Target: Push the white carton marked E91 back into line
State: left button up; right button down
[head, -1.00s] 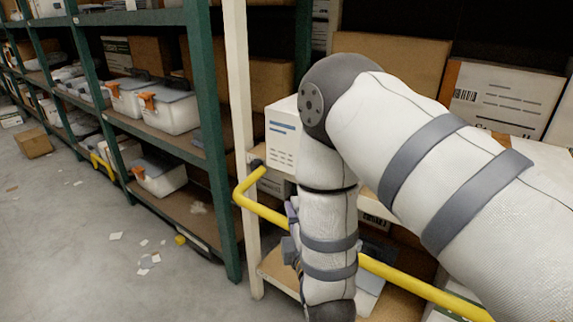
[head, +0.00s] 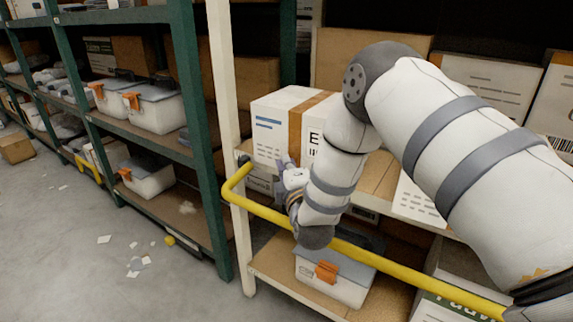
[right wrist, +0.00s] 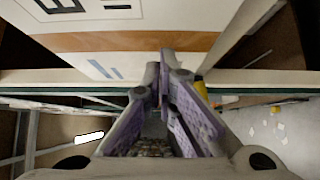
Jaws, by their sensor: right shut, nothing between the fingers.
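The white carton (head: 273,127) has a brown tape band, and a letter E shows on its right face; the rest of the marking is hidden behind my right arm. It stands on the rack shelf at the left end, close to the cream post. My right gripper (head: 284,166) is shut and empty, low at the carton's near side. In the right wrist view the carton (right wrist: 215,14) fills the top, and the closed purple-padded fingers (right wrist: 168,70) overlap its lower part. I cannot tell whether they touch it. My left gripper is not in view.
A yellow rail (head: 400,267) runs across the rack front, below my right forearm. A cream post (head: 226,110) stands left of the carton. A lidded bin (head: 335,285) sits on the lower shelf. Other cartons (head: 482,88) stand at the right. The aisle floor (head: 60,250) is mostly clear.

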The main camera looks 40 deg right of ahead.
aim_at(300, 154)
jog(key=d, duration=0.2)
jog(key=w+d, duration=0.1)
jog(key=d, duration=0.1)
jog(key=w+d, duration=0.1)
jog(key=shift+w+d, duration=0.15)
jog(key=shift+d, duration=0.25)
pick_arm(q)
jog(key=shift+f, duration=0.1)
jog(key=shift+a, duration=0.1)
